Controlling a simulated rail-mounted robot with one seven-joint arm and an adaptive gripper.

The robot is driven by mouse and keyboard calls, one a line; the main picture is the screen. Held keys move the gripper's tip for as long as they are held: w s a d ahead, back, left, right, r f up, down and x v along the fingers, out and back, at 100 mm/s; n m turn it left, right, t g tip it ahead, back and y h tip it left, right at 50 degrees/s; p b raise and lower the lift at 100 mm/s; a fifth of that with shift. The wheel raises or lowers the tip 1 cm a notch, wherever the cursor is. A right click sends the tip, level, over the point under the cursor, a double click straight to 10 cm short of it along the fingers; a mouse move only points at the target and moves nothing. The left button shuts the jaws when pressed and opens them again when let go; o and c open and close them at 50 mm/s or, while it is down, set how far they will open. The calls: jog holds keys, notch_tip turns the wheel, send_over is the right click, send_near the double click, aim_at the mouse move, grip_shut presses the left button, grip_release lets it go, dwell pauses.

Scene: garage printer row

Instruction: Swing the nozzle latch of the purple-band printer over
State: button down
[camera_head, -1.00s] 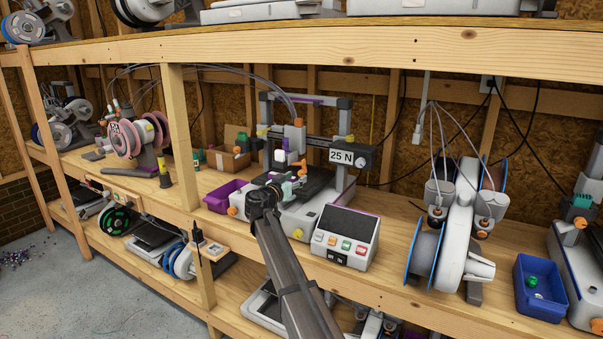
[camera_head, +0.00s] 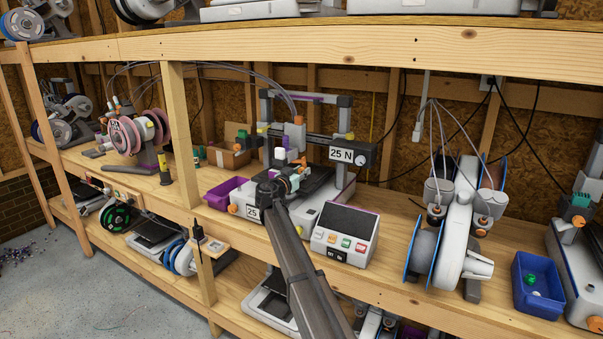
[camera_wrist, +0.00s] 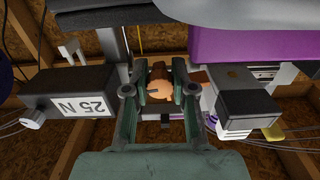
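The printer with a purple band (camera_head: 305,98) along its top bar stands on the middle shelf. In the head view its orange print head part (camera_head: 298,121) hangs from the crossbar, and a smaller orange piece (camera_head: 301,161) shows just beyond my gripper (camera_head: 292,179). In the wrist view, which is upside down, a rounded orange piece (camera_wrist: 159,89) lies between the fingers of my gripper (camera_wrist: 160,82). The fingers are apart, one on each side of it; contact is not clear. Whether this piece is the nozzle latch is hard to tell.
A "25 N" box (camera_head: 349,156) sits on the printer's right side. A control panel (camera_head: 345,234) stands at front right, a purple bin (camera_head: 226,193) at left. A spool unit (camera_head: 459,230) and blue bin (camera_head: 538,287) stand further right. A wooden post (camera_head: 181,135) rises at left.

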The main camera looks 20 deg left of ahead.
aim_at(302, 168)
jog(key=shift+n+b, duration=0.3)
jog(key=shift+b, duration=0.05)
jog(key=shift+d+r+n+b, duration=0.2)
jog(key=shift+r+n+b, duration=0.4)
jog(key=shift+n+b, duration=0.55)
notch_tip(302, 168, up, 2)
jog(key=n, duration=0.1)
jog(key=n+b, duration=0.1)
jog(key=n, duration=0.2)
jog(key=shift+a+r+n, duration=0.15)
jog(key=shift+r+n, duration=0.1)
jog(key=shift+n, duration=0.1)
jog(key=r+n, duration=0.1)
jog(key=n, duration=0.1)
jog(key=a+r+n, duration=0.1)
jog(key=n, duration=0.1)
jog(key=shift+w, duration=0.1)
jog(key=shift+w+a+r+n+p, duration=0.1)
jog(key=shift+a+r+n+p, duration=0.25)
jog(key=shift+n, duration=0.75)
jog(key=shift+a+r+n+p, duration=0.1)
jog(key=shift+a+r+n, duration=0.25)
jog(key=shift+n, duration=0.75)
jog(key=shift+a, duration=0.1)
jog(key=c, duration=0.9)
grip_release()
